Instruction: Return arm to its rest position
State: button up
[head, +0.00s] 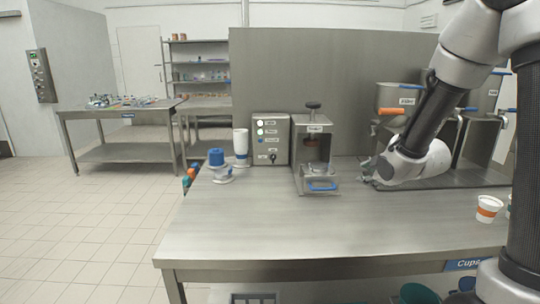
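My arm comes in from the upper right of the head view and bends down to the left over the table (290,222). My gripper (367,171) is low at the wrist's left side, small and dark, to the right of the cup filler machine (313,150) and apart from it. The wrist hides much of it, so I cannot tell whether it is open or shut. I see nothing clearly held in it. The filler has a dark knob on top and a blue-marked tray in front.
A control box (270,139), a white bottle (240,146) and a blue-topped device (219,166) stand left of the filler. Metal pots (398,96) stand behind my forearm. A white cup with an orange band (488,209) is at the right. The table's front middle is clear.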

jog(key=s+d+r+m+g, duration=0.1)
jog(key=s+r+m+g, duration=0.1)
jog(key=s, duration=0.8)
jog(key=s+d+r+m+g+h, duration=0.1)
jog(key=s+r+m+g, duration=0.1)
jog(key=s+r+m, duration=0.2)
jog(key=s+d+r+m+g, duration=0.2)
jog(key=s+m, duration=0.6)
jog(key=s, duration=1)
jog(key=shift+s+r+g+h, duration=0.2)
jog(key=shift+r+g+h, duration=0.25)
jog(key=shift+r, duration=0.35)
